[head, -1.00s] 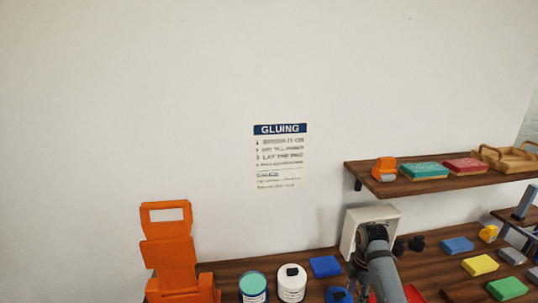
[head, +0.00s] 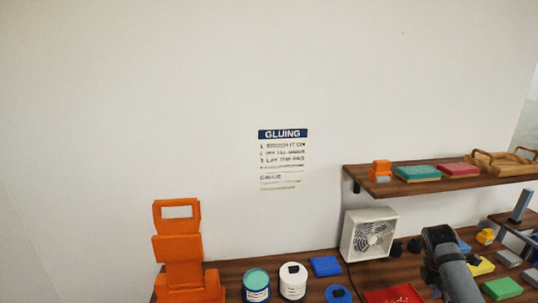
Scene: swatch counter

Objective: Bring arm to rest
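My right arm (head: 455,272) comes in from the bottom right, a grey link with a dark joint at its upper end. It stands in front of the wooden counter, to the right of the white fan. Dark parts show low on its left side. They may belong to my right gripper, but no fingers can be made out and I cannot see whether it holds anything. My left arm and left gripper are not in view.
On the counter are an orange stand (head: 180,255), a teal-lidded tin (head: 256,286), a white tin (head: 293,283), a blue swatch (head: 326,266), a red mat (head: 392,294) and the fan (head: 368,233). A wall shelf (head: 440,178) holds swatches and a basket (head: 502,162).

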